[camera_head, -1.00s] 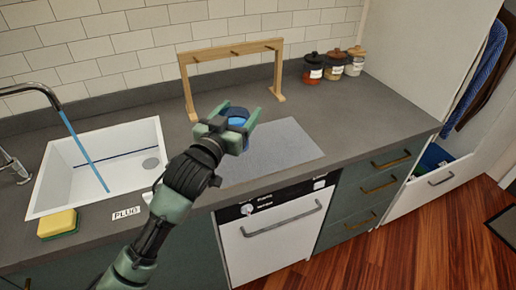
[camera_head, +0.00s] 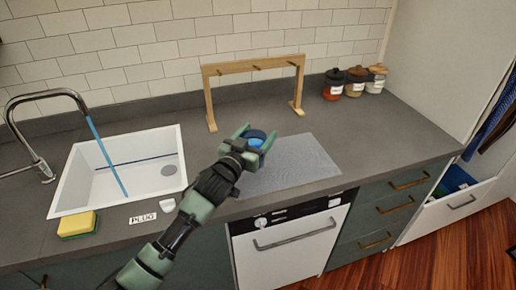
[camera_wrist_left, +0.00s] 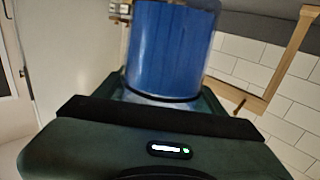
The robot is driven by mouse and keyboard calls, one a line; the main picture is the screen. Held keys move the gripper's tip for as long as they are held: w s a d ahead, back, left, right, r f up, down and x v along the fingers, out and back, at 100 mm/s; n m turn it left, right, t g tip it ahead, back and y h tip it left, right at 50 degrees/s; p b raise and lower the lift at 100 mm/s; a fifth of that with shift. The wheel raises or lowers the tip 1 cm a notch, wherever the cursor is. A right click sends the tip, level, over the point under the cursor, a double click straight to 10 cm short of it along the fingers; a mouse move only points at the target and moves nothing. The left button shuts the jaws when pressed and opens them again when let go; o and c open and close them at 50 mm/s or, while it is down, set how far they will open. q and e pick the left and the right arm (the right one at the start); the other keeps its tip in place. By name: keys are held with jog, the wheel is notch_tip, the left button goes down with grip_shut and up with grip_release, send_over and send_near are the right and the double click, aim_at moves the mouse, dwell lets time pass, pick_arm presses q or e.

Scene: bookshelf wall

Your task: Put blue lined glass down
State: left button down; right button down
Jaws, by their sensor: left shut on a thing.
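The blue glass (camera_head: 257,138) is between the fingers of my left gripper (camera_head: 256,143) in the head view. My left gripper is shut on it, over the grey mat (camera_head: 300,168) near its left back part. In the left wrist view the glass (camera_wrist_left: 172,45) is large, with a blue body, a dark line low down and a paler base. I cannot tell whether its base touches the mat. My right gripper is not in view.
A wooden rack (camera_head: 208,100) stands behind the mat. A white sink (camera_head: 75,195) with a tap (camera_head: 45,95) and a yellow sponge (camera_head: 77,223) are at left. Several lidded jars (camera_head: 355,82) stand at the back right. The counter right of the mat is clear.

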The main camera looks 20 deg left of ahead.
pick_arm(q)
jog(key=shift+f, duration=0.6)
notch_tip(320, 180, down, 4)
jog(key=shift+f, duration=0.1)
jog(key=shift+c, duration=1)
grip_release()
jog(key=shift+f, duration=0.15)
jog(key=shift+s, duration=0.1)
jog(key=s, duration=0.3)
jog(key=s+a+b, duration=0.1)
jog(key=s, duration=0.3)
jog(key=s+a, duration=0.1)
jog(key=s, duration=0.2)
jog(key=shift+s, duration=0.2)
jog(key=shift+s+a+b, duration=0.1)
jog(key=shift+s+b, duration=0.2)
jog(key=shift+s, duration=0.35)
